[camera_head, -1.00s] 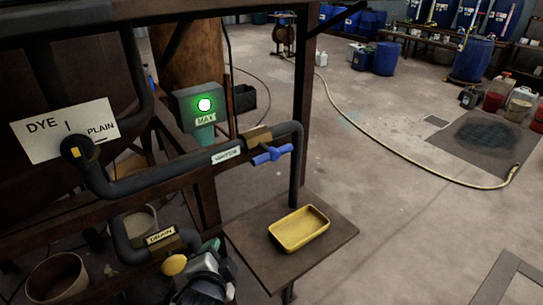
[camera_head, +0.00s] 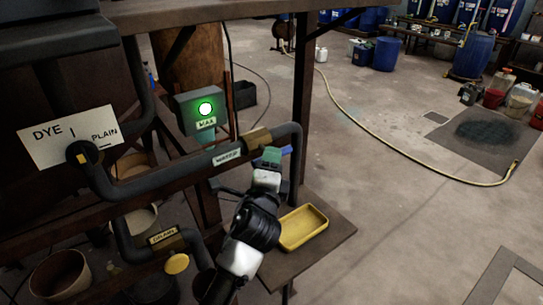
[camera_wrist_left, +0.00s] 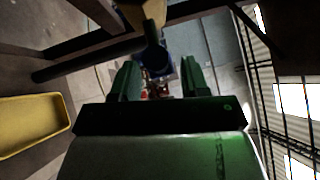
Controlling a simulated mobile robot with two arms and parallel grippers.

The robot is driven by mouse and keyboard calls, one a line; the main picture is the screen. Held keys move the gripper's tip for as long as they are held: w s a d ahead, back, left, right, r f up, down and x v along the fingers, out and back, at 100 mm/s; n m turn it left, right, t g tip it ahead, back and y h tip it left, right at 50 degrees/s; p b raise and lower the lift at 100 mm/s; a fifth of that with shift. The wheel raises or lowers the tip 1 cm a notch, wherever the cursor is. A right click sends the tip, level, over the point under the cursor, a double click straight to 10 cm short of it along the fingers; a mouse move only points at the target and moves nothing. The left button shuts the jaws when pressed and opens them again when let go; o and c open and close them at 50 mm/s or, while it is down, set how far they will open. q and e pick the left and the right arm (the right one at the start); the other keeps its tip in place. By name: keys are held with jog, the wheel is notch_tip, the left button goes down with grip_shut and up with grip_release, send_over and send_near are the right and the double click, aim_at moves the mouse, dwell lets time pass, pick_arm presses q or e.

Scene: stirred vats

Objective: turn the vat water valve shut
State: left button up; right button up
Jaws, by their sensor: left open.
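The water valve (camera_head: 257,138) is a brass block on the dark pipe, just right of the WATER label (camera_head: 227,157). Its blue handle (camera_head: 287,150) is mostly hidden behind my left gripper (camera_head: 271,155); only its right end shows. In the left wrist view, my left gripper (camera_wrist_left: 160,66) is open, with one green finger on each side. The brass valve body (camera_wrist_left: 153,9) and a dark stem (camera_wrist_left: 155,52) show ahead, and some blue (camera_wrist_left: 170,70) shows between the fingers. I cannot tell whether the fingers touch the handle. My right gripper is not in view.
A box with a lit green lamp (camera_head: 205,108), marked MAX, is behind the pipe. A DYE/PLAIN plate (camera_head: 70,137) is at left. The drain valve (camera_head: 167,239) with a yellow knob is below. A yellow tray (camera_head: 303,227) sits on a low shelf. Open floor lies right.

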pick_arm(q)
jog(key=shift+w+d, duration=0.1)
jog(key=shift+w, duration=0.5)
grip_shut()
jog(key=shift+r+p, duration=0.2)
jog(key=shift+p, duration=0.25)
jog(key=m+g+p, duration=0.1)
jog(key=g+p, duration=0.1)
jog(key=p, duration=0.4)
jog(key=r+m+g+y+p, duration=0.1)
jog(key=m+g+p, duration=0.1)
jog(key=p, duration=0.4)
jog(key=shift+m, duration=0.3)
jog(key=shift+w+f+m+g+y+p, duration=0.15)
jog(key=shift+m+g+y+p, duration=0.2)
jog(key=shift+m+g, duration=0.2)
jog(key=m+g+y, duration=0.2)
jog(key=g, duration=0.1)
jog(key=shift+d+m+y, duration=0.15)
jog(key=shift+m+y, duration=0.1)
jog(key=m+g+y, duration=0.2)
jog(key=g, duration=0.1)
jog(key=shift+d+y, duration=0.15)
jog(key=shift+y, duration=0.25)
